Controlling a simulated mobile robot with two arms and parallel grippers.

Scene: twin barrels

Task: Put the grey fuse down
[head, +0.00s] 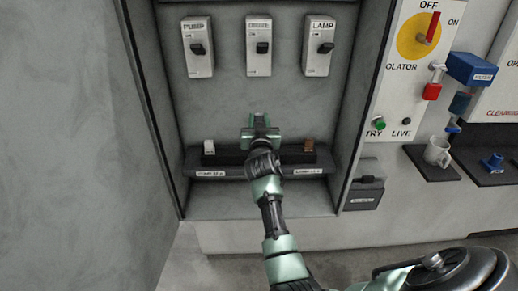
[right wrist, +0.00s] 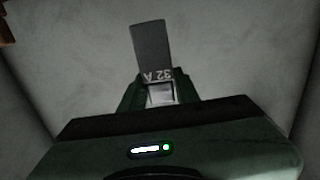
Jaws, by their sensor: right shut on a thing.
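My right gripper (head: 260,124) is shut on the grey fuse (right wrist: 152,45), a flat dark-grey piece marked "32 A". The fuse sticks out beyond the fingertips in the right wrist view (right wrist: 160,92), slightly tilted. In the head view the gripper is over the middle of a dark fuse shelf (head: 233,173), in front of the grey back wall, and the fuse cannot be made out there. A white fuse (head: 209,147) stands at the left of the shelf and a brown one (head: 309,145) at the right. My left gripper is not in view.
Cabinet side walls close in both sides.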

